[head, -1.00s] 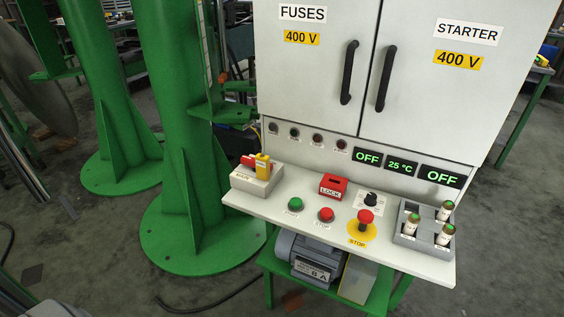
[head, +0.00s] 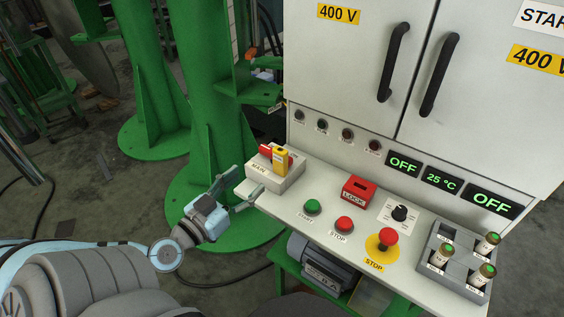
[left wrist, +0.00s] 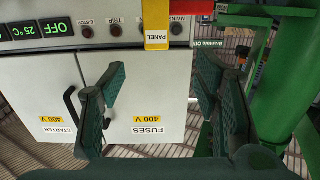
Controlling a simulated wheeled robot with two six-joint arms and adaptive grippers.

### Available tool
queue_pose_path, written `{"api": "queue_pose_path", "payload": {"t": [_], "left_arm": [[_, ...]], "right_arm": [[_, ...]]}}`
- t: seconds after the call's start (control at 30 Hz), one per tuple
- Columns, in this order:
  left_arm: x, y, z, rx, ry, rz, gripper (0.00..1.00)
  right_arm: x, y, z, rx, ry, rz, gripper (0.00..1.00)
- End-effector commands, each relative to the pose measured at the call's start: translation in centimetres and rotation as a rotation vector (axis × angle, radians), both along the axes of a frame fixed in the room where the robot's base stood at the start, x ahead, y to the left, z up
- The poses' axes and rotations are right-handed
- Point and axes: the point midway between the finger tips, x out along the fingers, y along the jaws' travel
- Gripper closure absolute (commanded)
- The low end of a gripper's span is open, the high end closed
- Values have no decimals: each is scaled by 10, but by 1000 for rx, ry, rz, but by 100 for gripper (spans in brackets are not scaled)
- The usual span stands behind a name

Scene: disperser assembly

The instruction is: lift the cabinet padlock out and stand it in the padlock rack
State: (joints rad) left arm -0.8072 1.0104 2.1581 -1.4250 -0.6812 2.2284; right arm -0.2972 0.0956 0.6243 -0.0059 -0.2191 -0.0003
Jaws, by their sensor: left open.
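The yellow padlock (head: 280,158) stands upright at the red switch handle on the grey MAIN box (head: 263,176), at the left end of the shelf. In the left wrist view the padlock (left wrist: 157,20) carries a white PANEL label and appears near the top, between the fingers' directions. My left gripper (head: 249,184) is open and empty, left of and in front of the MAIN box, apart from the padlock. In the left wrist view its two fingers (left wrist: 162,75) are spread wide. A red block marked LOCK (head: 359,189) with a dark slot sits mid-shelf; I cannot tell whether it is the padlock rack.
The shelf holds a green START button (head: 312,207), a red STOP button (head: 344,224), a yellow-based emergency stop (head: 388,238) and a black knob (head: 400,213). A grey fuse holder (head: 455,262) is at the right. A green column (head: 200,90) stands left, behind my gripper.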

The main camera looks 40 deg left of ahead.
Motion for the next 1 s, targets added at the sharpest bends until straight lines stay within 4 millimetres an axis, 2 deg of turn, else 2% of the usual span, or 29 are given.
{"api": "queue_pose_path", "payload": {"t": [0.07,0.27,0.57,0.7,0.8,0.97,1.0], "left_arm": [[12,-4,3,-14,-16,-11,43],[65,-2,1,-17,-19,-7,43],[107,-3,5,-22,-16,-8,43],[133,-3,9,-21,-11,-5,43],[142,-4,5,-17,-10,-9,43],[142,-4,1,-14,-10,-11,43],[142,-4,1,-13,-10,-10,47]], "right_arm": [[2,-1,-7,-2,-4,2,100],[2,-2,-27,-5,-3,10,100],[4,-4,-17,-8,-5,12,100],[3,-2,8,-3,-4,3,100],[1,3,12,4,0,-4,100],[-2,13,7,19,4,-9,100],[-3,15,7,21,5,-10,100]]}}
